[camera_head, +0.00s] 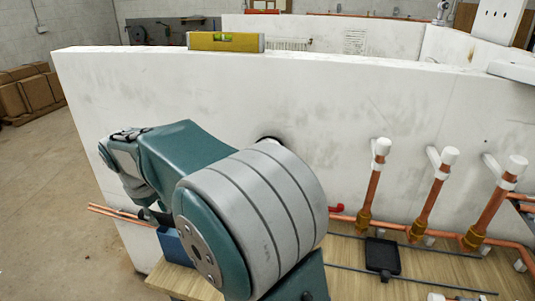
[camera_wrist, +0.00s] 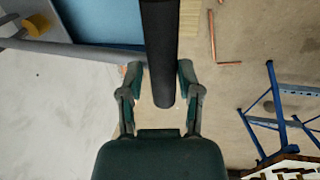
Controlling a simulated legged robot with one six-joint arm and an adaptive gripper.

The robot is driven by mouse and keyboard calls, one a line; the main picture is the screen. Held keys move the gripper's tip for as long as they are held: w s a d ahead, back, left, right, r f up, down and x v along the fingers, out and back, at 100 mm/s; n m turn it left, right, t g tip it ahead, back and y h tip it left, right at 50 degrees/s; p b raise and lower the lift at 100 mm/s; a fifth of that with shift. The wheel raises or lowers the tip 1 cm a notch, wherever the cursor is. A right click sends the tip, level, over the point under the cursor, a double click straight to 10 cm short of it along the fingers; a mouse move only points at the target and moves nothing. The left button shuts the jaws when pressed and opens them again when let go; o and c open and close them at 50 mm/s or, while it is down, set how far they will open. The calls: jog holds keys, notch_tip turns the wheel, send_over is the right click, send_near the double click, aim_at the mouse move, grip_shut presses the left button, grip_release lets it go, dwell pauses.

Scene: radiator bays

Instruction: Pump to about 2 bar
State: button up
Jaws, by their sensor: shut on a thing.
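In the wrist view, my gripper (camera_wrist: 162,82) has its two fingers on either side of a thick black bar (camera_wrist: 162,40), which looks like the pump's handle. It is shut on this bar, near its rounded end. A blue surface (camera_wrist: 105,18), likely part of the pump, lies beyond at the upper left. In the head view, a blue box (camera_head: 174,246) shows low beside the wall's left end, partly covered by my arm. My arm hides the gripper and the handle there. I see no readable pressure gauge in either view.
A white wall (camera_head: 350,110) stands behind my arm, with a yellow spirit level (camera_head: 225,42) on top. Copper pipes with white-capped upright stubs (camera_head: 427,205) are at right. A black tray-like object (camera_head: 382,257) lies on the wooden board. Bare floor (camera_head: 50,200) is at left.

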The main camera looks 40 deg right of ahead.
aim_at(162, 224)
jog(key=shift+o, duration=0.4)
jog(key=shift+d+f+t+h, duration=0.1)
jog(key=shift+f+t+h, duration=0.2)
jog(key=shift+f, duration=0.7)
jog(key=shift+f+t+h, duration=0.2)
jog(key=shift+f+h, duration=0.2)
jog(key=shift+f, duration=0.55)
jog(key=shift+g+y, duration=0.4)
jog(key=shift+y, duration=0.2)
jog(key=r, duration=0.4)
jog(key=shift+w+d+r, duration=0.15)
jog(key=shift+w+d, duration=0.05)
jog(key=shift+d, duration=0.1)
jog(key=shift+r, duration=0.4)
jog(key=shift+c, duration=0.2)
jog(key=shift+o, duration=0.2)
jog(key=shift+g+y, duration=0.6)
jog(key=shift+y, duration=0.3)
jog(key=r, duration=0.1)
jog(key=d+r, duration=0.1)
jog(key=r, duration=0.2)
jog(key=shift+w+d+r, duration=0.15)
jog(key=shift+w+r, duration=0.25)
jog(key=shift+c, duration=0.5)
